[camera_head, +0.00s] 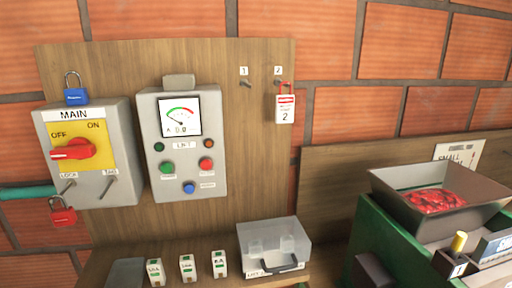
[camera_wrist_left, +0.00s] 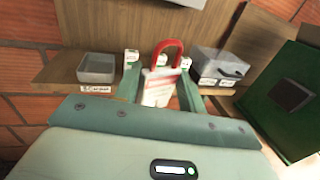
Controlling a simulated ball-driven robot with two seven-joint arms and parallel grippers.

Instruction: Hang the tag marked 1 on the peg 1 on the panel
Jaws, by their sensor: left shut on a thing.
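Peg 1 (camera_head: 247,85) sticks out of the wooden panel (camera_head: 245,140) under a small label "1" and is bare. Beside it, peg 2 (camera_head: 278,82) under the label "2" carries a red-and-white tag marked 2 (camera_head: 286,108). In the left wrist view my left gripper (camera_wrist_left: 160,84) is shut on a white tag (camera_wrist_left: 157,94) with a red loop (camera_wrist_left: 169,50) standing up above the fingers. The number on this tag is too blurred to read. Neither gripper shows in the head view, and my right gripper is in no view.
A grey MAIN switch box (camera_head: 115,160) with blue and red padlocks and a meter box (camera_head: 182,215) are mounted left of the pegs. Below, a shelf holds a clear box (camera_head: 274,245) and several small blocks. A green machine (camera_head: 365,225) with a hopper stands right.

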